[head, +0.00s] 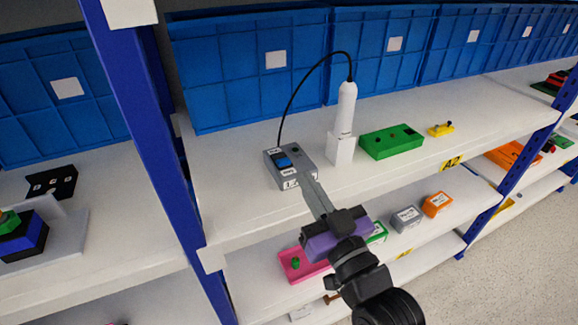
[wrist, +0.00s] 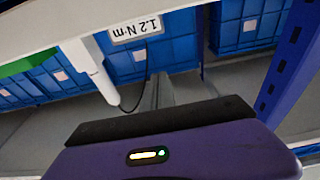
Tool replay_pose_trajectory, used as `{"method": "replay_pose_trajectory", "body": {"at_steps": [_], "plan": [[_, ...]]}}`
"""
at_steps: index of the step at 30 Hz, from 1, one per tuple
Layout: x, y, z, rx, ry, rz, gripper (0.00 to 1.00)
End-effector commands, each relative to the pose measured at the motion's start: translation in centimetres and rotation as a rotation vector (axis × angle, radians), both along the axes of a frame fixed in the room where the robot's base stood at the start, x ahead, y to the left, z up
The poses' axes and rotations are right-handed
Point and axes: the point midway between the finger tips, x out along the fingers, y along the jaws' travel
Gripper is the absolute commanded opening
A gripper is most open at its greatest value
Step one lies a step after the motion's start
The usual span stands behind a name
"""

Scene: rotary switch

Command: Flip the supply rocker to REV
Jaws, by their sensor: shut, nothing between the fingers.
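The supply box (head: 302,173) is a small grey box on the upper white shelf. The blue rocker (head: 284,160) sits on its top, with a small white label at each end; the label text is too small to read. A black cable runs from the box to a white screwdriver-like tool (head: 346,110) upright in a white holder. My gripper (head: 309,183) is shut and empty, its tips close to the box's front right side; I cannot tell if they touch. The wrist view shows the shut fingers (wrist: 157,90) and an upside-down "1.2 N·m" label (wrist: 137,28); the rocker is not visible there.
A green block (head: 391,142) and a small yellow part (head: 440,129) lie right of the tool. Blue bins (head: 250,80) line the back. A blue upright post (head: 150,120) stands left of the box. The lower shelf holds a pink tray (head: 300,266) and several small boxes.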

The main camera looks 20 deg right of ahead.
Motion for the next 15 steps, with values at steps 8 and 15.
{"method": "replay_pose_trajectory", "body": {"at_steps": [8, 15], "plan": [[0.2, 0.0, 0.1, 0.0, -0.001, 0.0, 0.0], [3.1, 0.0, 1.0, -0.001, -0.003, -0.001, 0.0]]}}
